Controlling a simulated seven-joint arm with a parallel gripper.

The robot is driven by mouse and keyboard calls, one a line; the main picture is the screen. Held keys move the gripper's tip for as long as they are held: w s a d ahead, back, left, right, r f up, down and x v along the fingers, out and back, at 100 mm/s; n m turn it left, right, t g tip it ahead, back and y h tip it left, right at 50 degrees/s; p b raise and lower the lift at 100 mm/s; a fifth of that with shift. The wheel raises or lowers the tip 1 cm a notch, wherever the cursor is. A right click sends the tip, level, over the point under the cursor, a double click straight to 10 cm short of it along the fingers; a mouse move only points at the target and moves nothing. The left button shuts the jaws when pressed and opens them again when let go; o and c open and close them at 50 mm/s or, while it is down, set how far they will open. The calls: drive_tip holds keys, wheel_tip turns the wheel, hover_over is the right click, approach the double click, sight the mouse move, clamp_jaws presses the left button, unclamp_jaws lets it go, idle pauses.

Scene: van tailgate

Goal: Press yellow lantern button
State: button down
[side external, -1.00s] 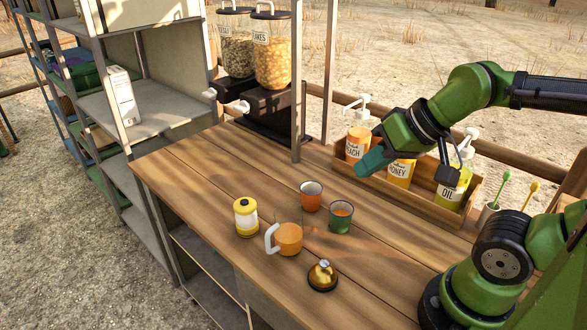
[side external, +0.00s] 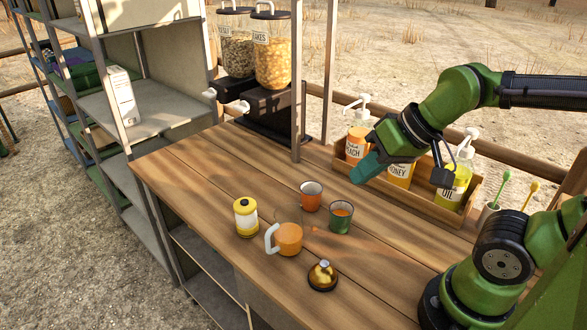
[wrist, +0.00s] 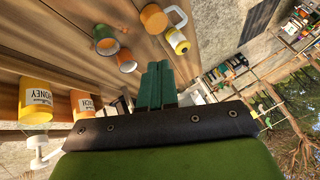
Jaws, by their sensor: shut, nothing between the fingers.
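The yellow lantern (side external: 245,217) stands upright on the wooden table near its left edge, a yellow and white cylinder with a dark button-like spot on top. It also shows in the wrist view (wrist: 177,41), beyond my fingertips. My gripper (side external: 356,177) is above the table in front of the bottle rack, to the right of the lantern and well apart from it. Its teal fingers are together with nothing between them, as the wrist view (wrist: 157,66) shows.
An orange mug (side external: 289,239) is beside the lantern, with a red cup (side external: 311,196), a green cup (side external: 341,217) and a brass bell (side external: 323,275) nearby. A wooden rack (side external: 425,196) of pump bottles and cereal dispensers (side external: 272,50) line the back. The table's front left is clear.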

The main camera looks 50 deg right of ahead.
drive_tip(key=w+a+f+n+t, duration=0.1)
drive_tip(key=w+a+n, duration=0.2)
drive_tip(key=w+n, duration=0.4)
drive_tip(key=w+a+f+n+t, duration=0.1)
drive_tip(key=w+a+n, duration=0.3)
drive_tip(key=w, duration=1.3)
drive_tip(key=f+n, duration=0.1)
drive_tip(key=n, duration=0.3)
drive_tip(key=shift+f, duration=0.2)
drive_tip(key=shift+a+f, duration=0.1)
drive_tip(key=shift+f, duration=0.05)
hover_over(248, 206)
drive_tip(key=shift+w+f, duration=0.1)
drive_tip(key=shift+f, duration=4.2)
drive_tip(key=shift+f, duration=0.1)
drive_tip(key=shift+f, duration=0.3)
